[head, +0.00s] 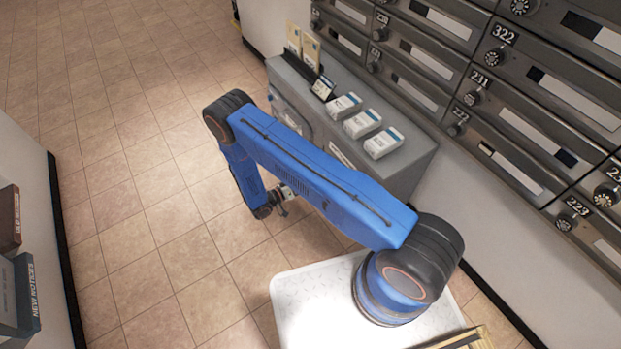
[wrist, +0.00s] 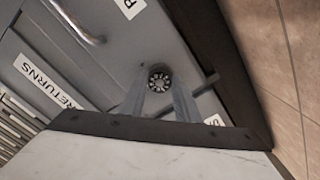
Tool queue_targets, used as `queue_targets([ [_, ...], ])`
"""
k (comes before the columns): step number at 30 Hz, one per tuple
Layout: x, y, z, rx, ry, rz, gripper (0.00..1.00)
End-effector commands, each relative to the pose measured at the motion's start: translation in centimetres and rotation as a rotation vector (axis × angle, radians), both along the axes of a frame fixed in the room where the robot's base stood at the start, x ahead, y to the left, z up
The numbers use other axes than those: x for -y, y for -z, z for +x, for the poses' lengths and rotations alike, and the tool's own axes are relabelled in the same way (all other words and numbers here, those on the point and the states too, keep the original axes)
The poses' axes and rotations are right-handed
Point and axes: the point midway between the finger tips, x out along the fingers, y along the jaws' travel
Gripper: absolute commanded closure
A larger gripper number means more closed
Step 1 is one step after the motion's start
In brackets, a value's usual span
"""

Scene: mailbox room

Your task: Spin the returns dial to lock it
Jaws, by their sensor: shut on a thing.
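The returns dial (wrist: 159,80) is a small round dark knob with pale marks around its face, on a grey panel (wrist: 120,62) in the wrist view. A white label reading RETURNS (wrist: 48,80) is on the same panel, to the dial's left. My gripper (wrist: 159,86) has its two grey fingers on either side of the dial, shut on it. In the head view my gripper (head: 285,193) is low beside the grey cabinet (head: 405,165), partly behind my blue arm. The dial is hidden there.
A curved metal handle (wrist: 82,24) is on the panel, up and left of the dial. Three white stacks of cards (head: 362,124) and a holder (head: 305,62) stand on the cabinet. Numbered mailboxes (head: 515,110) line the wall. Tiled floor (head: 130,180) is clear at left.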

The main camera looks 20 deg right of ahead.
Motion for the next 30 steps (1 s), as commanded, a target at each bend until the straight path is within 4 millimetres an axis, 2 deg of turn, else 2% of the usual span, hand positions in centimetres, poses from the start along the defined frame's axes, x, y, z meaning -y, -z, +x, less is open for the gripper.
queue_targets([
  [15, -0.04, 0.13, 0.10, 0.390, 0.000, 0.128, 0.93],
  [30, -0.06, 0.14, 0.14, 0.515, 0.000, 0.169, 0.93],
])
